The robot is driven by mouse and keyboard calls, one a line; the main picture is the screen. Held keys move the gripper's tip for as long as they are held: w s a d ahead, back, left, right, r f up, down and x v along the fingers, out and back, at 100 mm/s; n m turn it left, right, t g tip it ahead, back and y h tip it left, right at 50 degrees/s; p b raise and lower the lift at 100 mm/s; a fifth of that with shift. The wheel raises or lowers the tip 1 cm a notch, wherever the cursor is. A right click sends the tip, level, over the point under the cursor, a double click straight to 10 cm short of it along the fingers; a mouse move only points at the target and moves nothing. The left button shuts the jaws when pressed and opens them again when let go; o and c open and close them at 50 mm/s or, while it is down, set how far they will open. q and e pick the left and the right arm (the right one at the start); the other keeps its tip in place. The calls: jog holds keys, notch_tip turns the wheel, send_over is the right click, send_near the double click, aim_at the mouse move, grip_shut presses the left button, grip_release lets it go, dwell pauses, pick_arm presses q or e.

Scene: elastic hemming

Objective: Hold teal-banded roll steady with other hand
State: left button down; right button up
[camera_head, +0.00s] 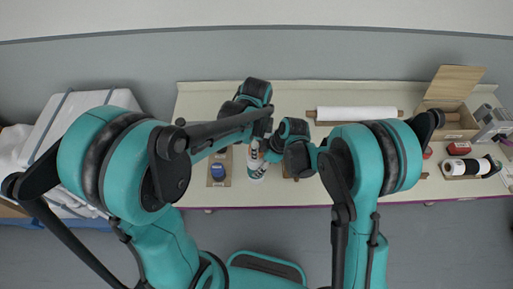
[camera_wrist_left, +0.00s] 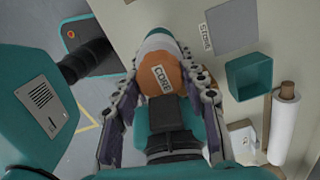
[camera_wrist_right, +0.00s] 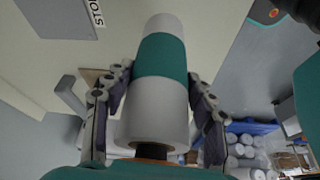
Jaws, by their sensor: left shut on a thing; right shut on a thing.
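The teal-banded roll (camera_wrist_right: 160,65) is white with a wide teal band, and fills the middle of the right wrist view. In the left wrist view its orange-brown end (camera_wrist_left: 163,80) faces the camera with a "CORE" label. In the head view the white roll (camera_head: 256,170) is partly hidden by my grippers, at the table's front middle. My left gripper (camera_wrist_left: 160,92) has a finger on each side of the roll and is shut on it. My right gripper (camera_wrist_right: 155,98) is also shut on it, fingers on both sides.
A long white roll (camera_head: 356,113) lies behind to the right. A blue round item (camera_head: 218,171) sits on a brown board to the left. An open cardboard box (camera_head: 458,119) and a black-and-white roll (camera_head: 468,166) are at the right. The table's back left is clear.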

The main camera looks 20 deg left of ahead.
pick_arm(q)
jog(key=shift+r, duration=1.7)
jog(key=c, duration=1.5)
grip_release()
grip_shut()
jog(key=shift+r, duration=2.15)
jog(key=shift+c, duration=1.4)
grip_release()
